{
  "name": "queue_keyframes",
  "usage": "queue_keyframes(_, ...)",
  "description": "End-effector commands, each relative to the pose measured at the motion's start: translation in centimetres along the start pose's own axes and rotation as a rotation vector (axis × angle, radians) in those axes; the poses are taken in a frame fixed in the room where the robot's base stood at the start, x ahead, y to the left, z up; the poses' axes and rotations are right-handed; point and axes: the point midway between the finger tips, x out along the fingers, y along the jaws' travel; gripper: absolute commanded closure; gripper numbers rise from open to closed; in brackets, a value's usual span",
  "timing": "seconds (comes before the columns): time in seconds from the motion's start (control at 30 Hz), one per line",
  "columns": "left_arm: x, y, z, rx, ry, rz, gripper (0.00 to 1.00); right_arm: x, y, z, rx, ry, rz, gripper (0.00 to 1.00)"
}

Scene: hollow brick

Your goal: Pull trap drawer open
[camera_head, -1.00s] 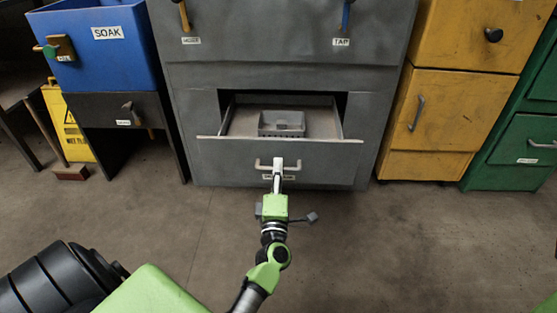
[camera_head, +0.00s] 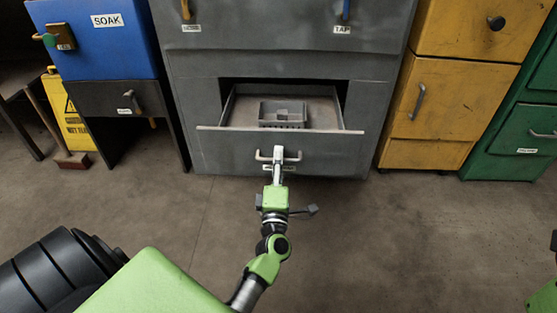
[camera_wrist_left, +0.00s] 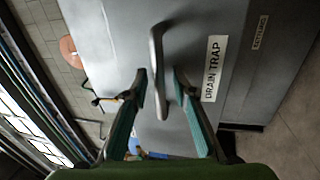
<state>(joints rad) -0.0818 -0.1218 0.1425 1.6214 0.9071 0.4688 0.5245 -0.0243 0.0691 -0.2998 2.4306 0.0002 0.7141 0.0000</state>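The trap drawer (camera_head: 225,150) is a grey drawer low in the grey cabinet. It stands partly open, its inside showing over the front. Its bar handle (camera_head: 263,155) also shows in the left wrist view (camera_wrist_left: 157,45), beside a "DRAIN TRAP" label (camera_wrist_left: 214,68). My left gripper (camera_head: 278,152) is at the handle. In the left wrist view its two fingers (camera_wrist_left: 160,88) stand either side of the handle bar, with a visible gap on each side, so it looks open around the bar. My right gripper is out of view.
A grey basket (camera_head: 282,122) sits inside the drawer. A blue "SOAK" unit (camera_head: 105,55) and a yellow floor sign (camera_head: 72,125) stand left. Yellow (camera_head: 440,110) and green (camera_head: 510,125) cabinets stand right. The floor (camera_head: 400,230) before the drawer is clear apart from my arm.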

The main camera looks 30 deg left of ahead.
Motion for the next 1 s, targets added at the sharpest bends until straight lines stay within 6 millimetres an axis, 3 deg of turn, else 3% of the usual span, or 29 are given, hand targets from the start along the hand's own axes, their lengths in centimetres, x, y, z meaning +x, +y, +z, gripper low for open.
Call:
queue_keyframes(0.17,-1.5,-0.1,0.0,0.000,0.000,-0.003,0.75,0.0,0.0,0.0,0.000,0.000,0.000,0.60)
queue_keyframes(0.6,-10.2,-0.1,0.0,0.000,0.000,-0.003,0.75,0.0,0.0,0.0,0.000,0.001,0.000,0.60)
queue_keyframes(0.8,-11.9,0.0,0.0,0.000,0.000,-0.001,0.75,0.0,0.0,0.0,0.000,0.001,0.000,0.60)
queue_keyframes(1.0,-12.1,0.0,0.0,0.000,0.000,0.000,0.75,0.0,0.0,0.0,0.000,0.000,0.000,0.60)
